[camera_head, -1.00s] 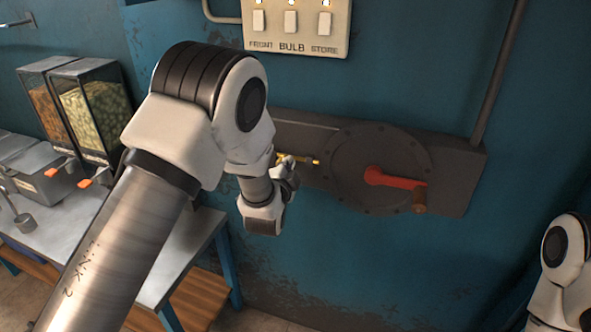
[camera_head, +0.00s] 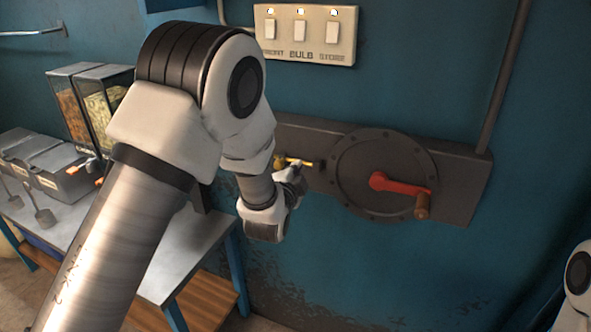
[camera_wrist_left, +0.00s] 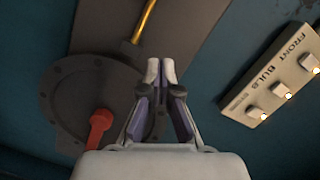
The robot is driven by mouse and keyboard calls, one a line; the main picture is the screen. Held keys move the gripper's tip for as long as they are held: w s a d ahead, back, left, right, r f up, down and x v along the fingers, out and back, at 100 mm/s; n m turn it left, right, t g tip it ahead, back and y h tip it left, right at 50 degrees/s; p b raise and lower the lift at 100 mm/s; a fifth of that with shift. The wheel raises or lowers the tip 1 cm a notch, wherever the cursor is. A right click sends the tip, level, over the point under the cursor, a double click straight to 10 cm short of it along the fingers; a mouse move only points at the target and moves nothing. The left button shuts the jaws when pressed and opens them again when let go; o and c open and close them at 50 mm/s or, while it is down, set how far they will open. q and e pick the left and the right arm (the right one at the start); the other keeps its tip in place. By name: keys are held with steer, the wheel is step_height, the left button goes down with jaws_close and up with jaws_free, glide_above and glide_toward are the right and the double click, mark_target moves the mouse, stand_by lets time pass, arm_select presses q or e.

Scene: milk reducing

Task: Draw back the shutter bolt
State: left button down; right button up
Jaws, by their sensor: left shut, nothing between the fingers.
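The shutter bolt is a thin brass-yellow rod (camera_head: 305,163) on the dark wall plate, left of the round shutter disc (camera_head: 349,168). In the left wrist view the rod (camera_wrist_left: 146,20) runs down from the top edge and ends short of the disc (camera_wrist_left: 70,95). My left gripper (camera_head: 293,174) is just below the rod in the head view, partly hidden by my own wrist. In the left wrist view its fingertips (camera_wrist_left: 161,67) are together and empty, beside the rod's end and apart from it in the picture. My right gripper is out of view.
A red crank (camera_head: 400,186) with a brown knob is on the disc. A switch panel (camera_head: 306,52) is above the plate. A metal table (camera_head: 185,250) with grey bins (camera_head: 62,178) and clear food containers (camera_head: 72,100) is at the left. The wall below the plate is clear.

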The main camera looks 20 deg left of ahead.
arm_select(q)
steer(key=shift+s+b, duration=0.7)
steer(key=shift+s, duration=2.3)
steer(key=s+a+f+n+g, duration=0.15)
steer(key=s+f+g, duration=0.4)
steer(key=f, duration=0.95)
steer(key=s+a+f+n+g, duration=0.1)
steer(key=s+a+f+g, duration=0.15)
steer(key=s+f, duration=0.9)
steer(key=s+d+f+n+g+h, duration=0.1)
steer(key=s+f+n+g, duration=0.3)
steer(key=s, duration=0.5)
steer(key=s+d+f+n+g+h, duration=0.1)
steer(key=s+f+n+g, duration=0.3)
steer(key=s+f, duration=0.4)
steer(key=shift+s+n+g, duration=0.3)
steer(key=shift+s+n, duration=0.2)
steer(key=shift+n, duration=0.25)
steer(key=shift+w+d, duration=0.1)
steer(key=shift+d, duration=0.05)
